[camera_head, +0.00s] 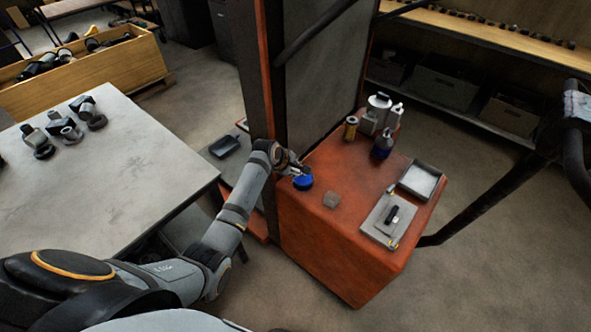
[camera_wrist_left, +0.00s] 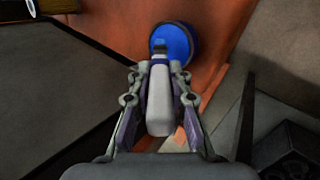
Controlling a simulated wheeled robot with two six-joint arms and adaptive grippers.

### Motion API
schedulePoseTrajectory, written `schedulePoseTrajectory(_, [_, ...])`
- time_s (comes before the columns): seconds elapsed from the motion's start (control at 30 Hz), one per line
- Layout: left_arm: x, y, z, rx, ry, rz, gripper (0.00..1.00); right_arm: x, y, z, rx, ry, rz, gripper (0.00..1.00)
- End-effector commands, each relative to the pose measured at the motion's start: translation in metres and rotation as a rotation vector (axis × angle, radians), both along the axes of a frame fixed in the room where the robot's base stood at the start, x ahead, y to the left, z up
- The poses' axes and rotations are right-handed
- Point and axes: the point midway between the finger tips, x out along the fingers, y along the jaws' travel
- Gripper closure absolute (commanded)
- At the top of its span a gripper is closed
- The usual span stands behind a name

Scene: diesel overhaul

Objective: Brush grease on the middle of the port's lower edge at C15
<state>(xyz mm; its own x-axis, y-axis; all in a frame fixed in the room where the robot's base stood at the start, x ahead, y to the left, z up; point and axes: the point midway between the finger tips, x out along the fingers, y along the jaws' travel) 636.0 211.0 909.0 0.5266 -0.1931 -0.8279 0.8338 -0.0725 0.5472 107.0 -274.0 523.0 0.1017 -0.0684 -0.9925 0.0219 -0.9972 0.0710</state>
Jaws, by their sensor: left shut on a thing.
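My left gripper (camera_head: 293,170) is at the left edge of the red cart's top, right by a round blue tin (camera_head: 303,182). In the left wrist view the gripper (camera_wrist_left: 158,95) is shut on a pale grey handle (camera_wrist_left: 159,105), seemingly the brush. The handle's far end reaches over the blue tin (camera_wrist_left: 184,42); I cannot tell whether it touches it, and no bristles can be made out. I cannot pick out the port or a C15 mark in either view. My right gripper is not in view.
The red cart (camera_head: 340,250) also bears a small grey block (camera_head: 331,200), a grey tray (camera_head: 421,180), a flat plate (camera_head: 388,220), a gold can (camera_head: 351,128) and several bottles. A dark upright panel (camera_head: 325,75) stands behind. The grey table (camera_head: 125,180) at left is mostly clear.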

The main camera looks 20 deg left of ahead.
Motion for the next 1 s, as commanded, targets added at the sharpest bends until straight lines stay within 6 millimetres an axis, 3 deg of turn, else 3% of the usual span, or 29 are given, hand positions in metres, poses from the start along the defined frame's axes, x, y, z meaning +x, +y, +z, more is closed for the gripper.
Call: schedulePoseTrajectory(1.0, [0.0001,-0.0002,-0.0065,0.000,0.000,0.000,1.00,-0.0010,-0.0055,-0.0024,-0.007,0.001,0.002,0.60])
